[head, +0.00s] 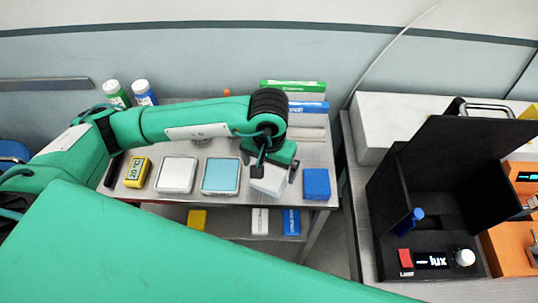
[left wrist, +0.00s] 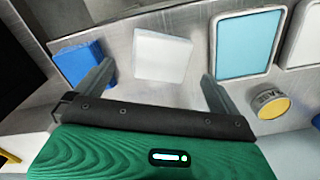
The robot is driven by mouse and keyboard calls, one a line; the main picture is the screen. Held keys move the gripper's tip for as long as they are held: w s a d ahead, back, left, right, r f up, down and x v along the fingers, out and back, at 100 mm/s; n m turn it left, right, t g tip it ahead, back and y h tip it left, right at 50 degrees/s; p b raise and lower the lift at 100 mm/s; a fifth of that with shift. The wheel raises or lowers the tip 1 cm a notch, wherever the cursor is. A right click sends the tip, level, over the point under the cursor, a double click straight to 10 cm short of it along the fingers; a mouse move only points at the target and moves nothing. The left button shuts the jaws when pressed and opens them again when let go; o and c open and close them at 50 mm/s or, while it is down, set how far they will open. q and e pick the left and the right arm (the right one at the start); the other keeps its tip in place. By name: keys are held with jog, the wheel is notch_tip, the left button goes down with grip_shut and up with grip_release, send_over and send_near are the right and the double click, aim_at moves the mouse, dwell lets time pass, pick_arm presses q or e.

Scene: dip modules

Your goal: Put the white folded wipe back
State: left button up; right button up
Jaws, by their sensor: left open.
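The white folded wipe (head: 270,182) lies on the metal table, between a tray with a light-blue surface (head: 220,174) and a blue folded block (head: 316,184). In the left wrist view the white wipe (left wrist: 162,55) lies flat, just beyond and between the spread fingers. My left gripper (head: 275,172) is open over the wipe and partly hides it in the head view. In the left wrist view the left gripper (left wrist: 157,78) has nothing between its fingers. My right gripper is not in view.
A white-topped tray (head: 176,174) and a yellow timer (head: 137,172) lie left on the table. Green and blue boxes (head: 307,107) are stacked behind. Bottles (head: 145,92) stand at back left. A black open-lidded device (head: 430,215) stands on the right bench.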

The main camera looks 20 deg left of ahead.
aim_at(269, 179)
pick_arm(q)
notch_tip(269, 179, up, 6)
jog(key=b, duration=0.1)
jog(key=shift+r+b, duration=0.25)
jog(key=shift+b, duration=0.1)
jog(key=shift+s+f, duration=0.1)
dwell(0.3)
